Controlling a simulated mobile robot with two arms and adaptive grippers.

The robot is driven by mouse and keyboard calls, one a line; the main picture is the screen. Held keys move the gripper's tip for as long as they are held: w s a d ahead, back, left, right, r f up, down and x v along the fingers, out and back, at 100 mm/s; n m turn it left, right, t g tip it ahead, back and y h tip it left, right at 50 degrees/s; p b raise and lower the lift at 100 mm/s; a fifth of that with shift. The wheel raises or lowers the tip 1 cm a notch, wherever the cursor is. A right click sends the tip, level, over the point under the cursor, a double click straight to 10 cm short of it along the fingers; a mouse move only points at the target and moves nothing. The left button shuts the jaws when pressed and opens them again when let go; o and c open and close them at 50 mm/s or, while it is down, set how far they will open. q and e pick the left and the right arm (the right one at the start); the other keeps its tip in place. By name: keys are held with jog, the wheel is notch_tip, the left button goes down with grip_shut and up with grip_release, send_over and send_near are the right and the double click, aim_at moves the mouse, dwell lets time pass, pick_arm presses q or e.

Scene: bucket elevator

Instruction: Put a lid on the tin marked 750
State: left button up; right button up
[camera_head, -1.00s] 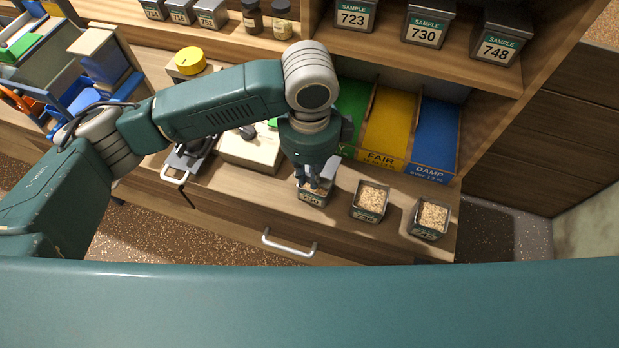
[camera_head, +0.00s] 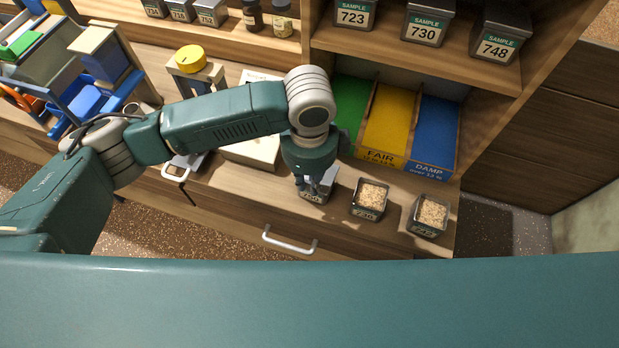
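The tin that appears to be marked 750 (camera_head: 313,197) stands on the counter, left of two open tins; its label is small and partly blurred. A grey flat surface, apparently a lid (camera_head: 325,181), shows at its top, and no grain is visible there. My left gripper (camera_head: 309,186) points down right at the top of this tin and hides part of it. Whether its fingers grip the lid or are apart cannot be made out. My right gripper is not in view.
Two open grain-filled tins (camera_head: 370,196) (camera_head: 431,213) stand to the right. Behind are green, yellow FAIR (camera_head: 386,125) and blue DAMP (camera_head: 434,135) bays. Closed tins 723, 730 and 748 (camera_head: 500,38) stand on the shelf above. A drawer handle (camera_head: 289,243) is in front.

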pick_arm(q)
jog(key=shift+o, duration=1.2)
notch_tip(320, 180, up, 13)
jog(key=b, duration=0.2)
jog(key=shift+r, duration=0.15)
